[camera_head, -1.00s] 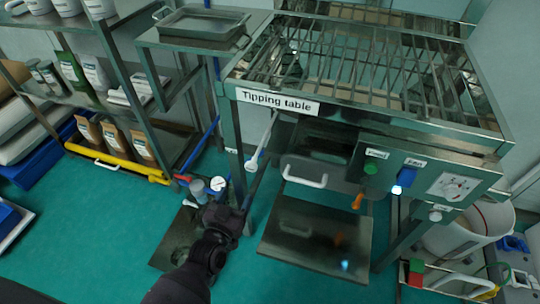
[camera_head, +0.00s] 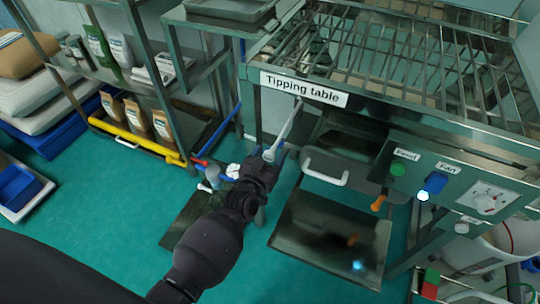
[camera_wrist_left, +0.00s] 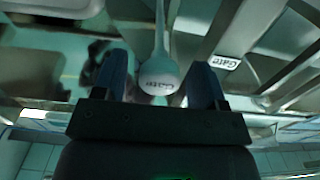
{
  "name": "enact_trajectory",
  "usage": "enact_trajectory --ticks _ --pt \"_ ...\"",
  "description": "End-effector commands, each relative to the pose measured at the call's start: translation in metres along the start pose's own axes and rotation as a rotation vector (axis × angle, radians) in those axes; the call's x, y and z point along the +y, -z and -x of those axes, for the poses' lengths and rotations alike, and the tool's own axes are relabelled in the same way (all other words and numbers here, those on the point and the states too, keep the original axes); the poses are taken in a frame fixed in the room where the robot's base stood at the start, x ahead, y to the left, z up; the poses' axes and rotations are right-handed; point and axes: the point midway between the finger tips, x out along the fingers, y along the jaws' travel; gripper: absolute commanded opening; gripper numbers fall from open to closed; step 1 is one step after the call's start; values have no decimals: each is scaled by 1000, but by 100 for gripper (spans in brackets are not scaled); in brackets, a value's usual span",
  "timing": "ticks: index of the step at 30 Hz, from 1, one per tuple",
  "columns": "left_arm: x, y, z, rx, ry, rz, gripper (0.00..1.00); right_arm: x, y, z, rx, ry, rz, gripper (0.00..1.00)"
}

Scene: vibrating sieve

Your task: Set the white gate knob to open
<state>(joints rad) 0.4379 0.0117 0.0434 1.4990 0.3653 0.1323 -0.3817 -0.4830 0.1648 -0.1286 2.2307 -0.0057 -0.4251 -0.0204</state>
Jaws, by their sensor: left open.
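The white gate knob (camera_head: 268,156) is the round end of a long white lever slanting up under the left front corner of the tipping table (camera_head: 375,105). In the left wrist view the knob (camera_wrist_left: 158,76) carries a small "Gate" marking and hangs between the two blue fingers. My left gripper (camera_head: 273,158) is at the knob in the head view. Its fingers (camera_wrist_left: 159,66) are open on either side of the knob, with a gap showing on both sides. The lever's upper end is hidden under the table. My right gripper is out of view.
A white-handled drawer (camera_head: 325,170) sits right of the lever, above a dark tray (camera_head: 330,235). A control panel (camera_head: 450,190) with a green knob, a blue knob and a dial is further right. A yellow-barred shelf rack (camera_head: 135,140) stands left.

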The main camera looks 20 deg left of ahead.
Motion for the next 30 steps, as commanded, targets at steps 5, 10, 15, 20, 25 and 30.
enact_trajectory --ticks 5,10,15,20,25,30 --pt "0 0 -4 0 0 0 65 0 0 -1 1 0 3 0" --pt "0 0 -4 0 0 0 65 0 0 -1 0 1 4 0" --pt "0 0 -4 0 0 0 41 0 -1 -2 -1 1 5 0" --pt "0 0 -3 0 0 0 16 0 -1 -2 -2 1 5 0" --pt "0 0 -3 0 0 0 0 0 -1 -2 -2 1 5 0" --pt "-1 3 7 2 1 -1 0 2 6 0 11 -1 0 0"
